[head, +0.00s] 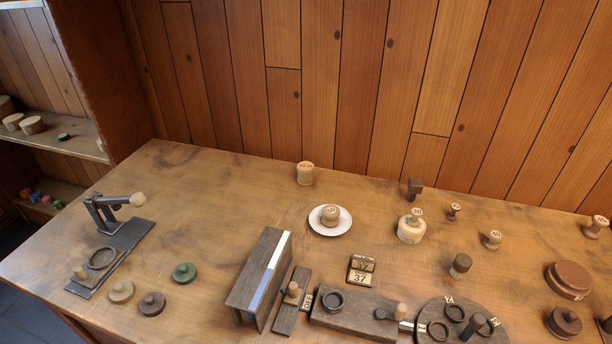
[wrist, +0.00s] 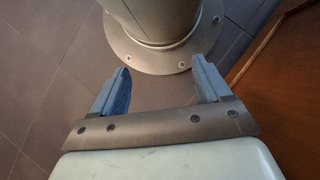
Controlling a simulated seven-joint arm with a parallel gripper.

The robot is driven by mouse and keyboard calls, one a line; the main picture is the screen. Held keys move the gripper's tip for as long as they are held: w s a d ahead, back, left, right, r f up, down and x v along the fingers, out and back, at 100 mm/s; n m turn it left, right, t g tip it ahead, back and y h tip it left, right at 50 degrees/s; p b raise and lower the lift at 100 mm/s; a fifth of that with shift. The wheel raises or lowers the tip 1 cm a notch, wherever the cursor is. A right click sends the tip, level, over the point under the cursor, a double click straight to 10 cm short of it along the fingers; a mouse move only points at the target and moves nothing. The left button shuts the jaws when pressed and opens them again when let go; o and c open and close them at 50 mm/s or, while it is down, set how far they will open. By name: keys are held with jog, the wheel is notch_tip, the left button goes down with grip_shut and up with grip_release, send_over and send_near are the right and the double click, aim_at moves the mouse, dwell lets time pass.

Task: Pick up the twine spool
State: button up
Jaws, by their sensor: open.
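Several pale turned wooden spools stand on the table in the head view. One spool (head: 305,173) stands alone at the back. Another spool (head: 330,215) sits on a white saucer (head: 318,227). A wide pale piece (head: 410,233) stands right of it, with a small labelled top. Smaller spools (head: 454,211) (head: 492,239) stand further right, and one spool (head: 596,227) is at the right edge. My gripper (wrist: 161,78) shows only in the wrist view, open and empty over the floor, away from the table.
A dark wooden block (head: 255,275) stands in the front middle. A lever device (head: 105,215) stands at left. A round tray (head: 460,322), a plank with a ring and dark lidded discs (head: 568,280) crowd the front right. The back left of the table is clear.

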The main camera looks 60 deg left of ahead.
jog(key=shift+o, duration=0.5)
jog(key=shift+o, duration=0.7)
jog(key=shift+w, duration=0.1)
